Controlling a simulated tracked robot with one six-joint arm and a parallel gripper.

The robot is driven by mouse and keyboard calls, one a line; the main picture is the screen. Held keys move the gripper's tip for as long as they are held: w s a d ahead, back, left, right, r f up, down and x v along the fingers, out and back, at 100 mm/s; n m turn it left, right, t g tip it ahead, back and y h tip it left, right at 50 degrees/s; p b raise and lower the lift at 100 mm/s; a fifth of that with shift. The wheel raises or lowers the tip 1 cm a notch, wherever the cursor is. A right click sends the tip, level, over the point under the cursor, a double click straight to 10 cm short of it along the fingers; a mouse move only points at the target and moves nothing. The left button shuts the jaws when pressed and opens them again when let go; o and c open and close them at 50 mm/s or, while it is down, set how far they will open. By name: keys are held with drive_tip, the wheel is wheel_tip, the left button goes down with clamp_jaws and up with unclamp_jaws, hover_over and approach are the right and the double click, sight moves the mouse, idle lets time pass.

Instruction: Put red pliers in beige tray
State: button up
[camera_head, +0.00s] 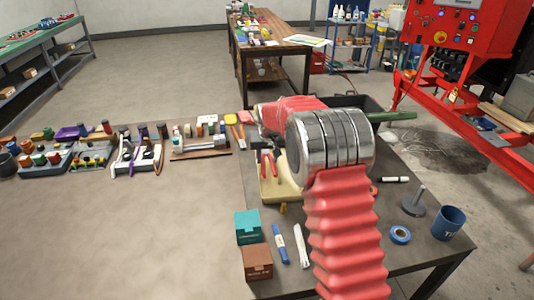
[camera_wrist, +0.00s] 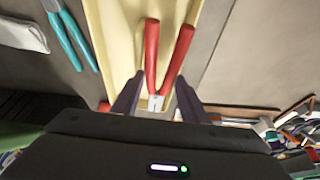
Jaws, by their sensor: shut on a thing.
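The red pliers (camera_wrist: 152,52) are between the two dark fingers of my gripper (camera_wrist: 158,92) in the wrist view, gripped near their metal head. Their red handles point away from my gripper and spread apart over the beige tray (camera_wrist: 112,32). In the head view the pliers' handles (camera_head: 264,167) show over the beige tray (camera_head: 270,196), left of my arm. Whether the pliers touch the tray floor or hang just above it I cannot tell. My arm hides the tray's right part and the gripper fingers in the head view.
Teal-handled pliers (camera_wrist: 70,38) lie beside the tray in the wrist view. On the bench are a teal box (camera_head: 248,227), a brown box (camera_head: 257,262), a blue marker (camera_head: 280,243), blue tape (camera_head: 400,235) and a blue mug (camera_head: 449,222). Tool-filled racks (camera_head: 140,155) stand left.

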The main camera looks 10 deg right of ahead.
drive_tip(key=shift+f, duration=0.95)
drive_tip(key=shift+f, duration=0.15)
drive_tip(key=o, duration=0.6)
drive_tip(key=shift+s+a, duration=0.1)
drive_tip(key=o, duration=0.4)
drive_tip(key=shift+f, duration=0.1)
drive_tip(key=shift+s, duration=0.1)
drive_tip(key=v, duration=1.4)
drive_tip(key=shift+w+r, duration=0.2)
drive_tip(key=shift+w, duration=0.1)
